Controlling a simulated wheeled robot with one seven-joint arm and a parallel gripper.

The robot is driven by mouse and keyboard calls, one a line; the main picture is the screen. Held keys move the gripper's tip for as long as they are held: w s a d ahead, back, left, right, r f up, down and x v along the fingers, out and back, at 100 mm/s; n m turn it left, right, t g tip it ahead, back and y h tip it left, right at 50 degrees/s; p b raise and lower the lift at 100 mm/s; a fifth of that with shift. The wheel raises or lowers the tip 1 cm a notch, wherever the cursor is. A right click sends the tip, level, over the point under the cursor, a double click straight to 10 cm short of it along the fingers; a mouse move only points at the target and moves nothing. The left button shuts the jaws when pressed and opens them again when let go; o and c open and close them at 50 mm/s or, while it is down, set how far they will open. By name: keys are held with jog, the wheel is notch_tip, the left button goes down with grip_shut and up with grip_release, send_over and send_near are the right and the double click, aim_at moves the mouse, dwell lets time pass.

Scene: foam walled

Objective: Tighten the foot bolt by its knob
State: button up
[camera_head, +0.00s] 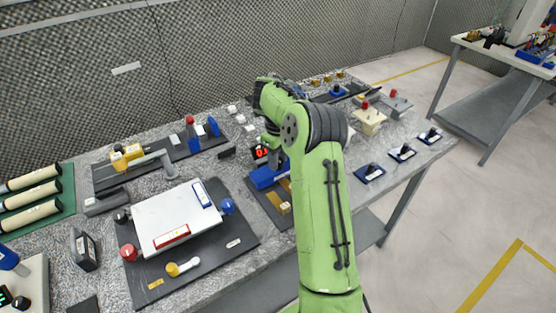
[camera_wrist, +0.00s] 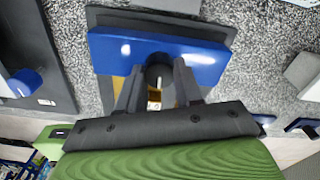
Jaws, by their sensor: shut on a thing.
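A blue block (camera_head: 263,178) sits on a dark base plate near the middle of the bench. It also shows in the wrist view (camera_wrist: 205,58), lying across the top of the picture. A dark round knob (camera_wrist: 158,68) stands at the middle of the block's near edge. My gripper (camera_wrist: 160,78) has one finger on each side of the knob and is shut on it. In the head view my gripper (camera_head: 276,158) is at the block, and my arm hides part of it. The bolt's shank and the contact faces are hidden.
A small display with red digits (camera_head: 261,152) stands just behind the block. A small tan block (camera_head: 285,208) is on the plate's near end. A white panel (camera_head: 176,217) on a dark board lies to the left. Several small knobbed blue plates (camera_head: 369,173) lie to the right.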

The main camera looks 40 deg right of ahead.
jog(key=shift+r, duration=0.1)
dwell(0.3)
jog(key=o, duration=1)
jog(key=shift+o, duration=0.2)
notch_tip(320, 180, up, 16)
jog(key=p, duration=0.6)
jog(key=shift+f+p, duration=0.2)
jog(key=shift+p, duration=0.15)
